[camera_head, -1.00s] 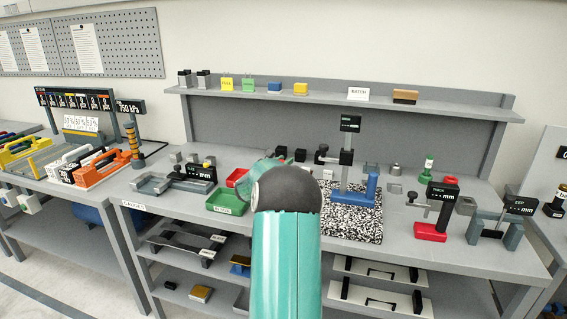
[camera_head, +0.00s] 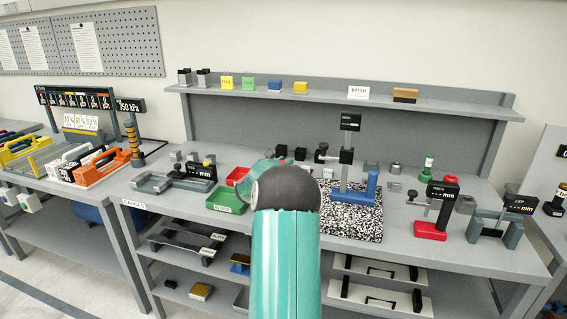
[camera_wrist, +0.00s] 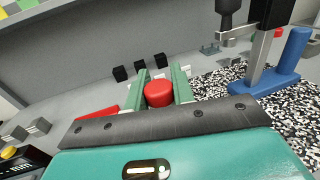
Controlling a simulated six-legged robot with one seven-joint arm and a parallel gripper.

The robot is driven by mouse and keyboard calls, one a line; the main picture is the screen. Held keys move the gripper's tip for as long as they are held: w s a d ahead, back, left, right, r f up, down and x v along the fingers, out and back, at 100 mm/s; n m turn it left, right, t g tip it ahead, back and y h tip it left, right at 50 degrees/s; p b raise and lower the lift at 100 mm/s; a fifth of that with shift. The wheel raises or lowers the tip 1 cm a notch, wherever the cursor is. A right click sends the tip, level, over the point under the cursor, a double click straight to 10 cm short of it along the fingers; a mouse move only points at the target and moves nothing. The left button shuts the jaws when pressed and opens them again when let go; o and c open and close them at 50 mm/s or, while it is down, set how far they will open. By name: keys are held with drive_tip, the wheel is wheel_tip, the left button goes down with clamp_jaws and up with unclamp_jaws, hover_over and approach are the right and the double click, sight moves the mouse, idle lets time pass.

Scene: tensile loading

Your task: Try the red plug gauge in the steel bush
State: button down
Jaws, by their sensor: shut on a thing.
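In the wrist view my gripper (camera_wrist: 160,82) is shut on the red plug gauge (camera_wrist: 158,94), whose round red end faces the camera between the two green fingers. The rest of the gauge is hidden. In the head view my arm hides most of the gripper and what it holds. A short grey cylinder (camera_head: 395,168), which looks like the steel bush, stands on the bench right of the blue-based stand. It is apart from my gripper, and its bore is too small to make out.
A green plug gauge (camera_head: 429,163), a red holder-like piece (camera_head: 450,181) and a red-based gauge (camera_head: 431,231) are farther right. A green tray (camera_head: 226,207) lies left.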

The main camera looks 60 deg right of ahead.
drive_tip(key=shift+f, duration=1.35)
idle(1.2)
idle(1.0)
wheel_tip(320, 180, up, 8)
idle(1.9)
drive_tip(key=shift+r, duration=0.1)
idle(0.6)
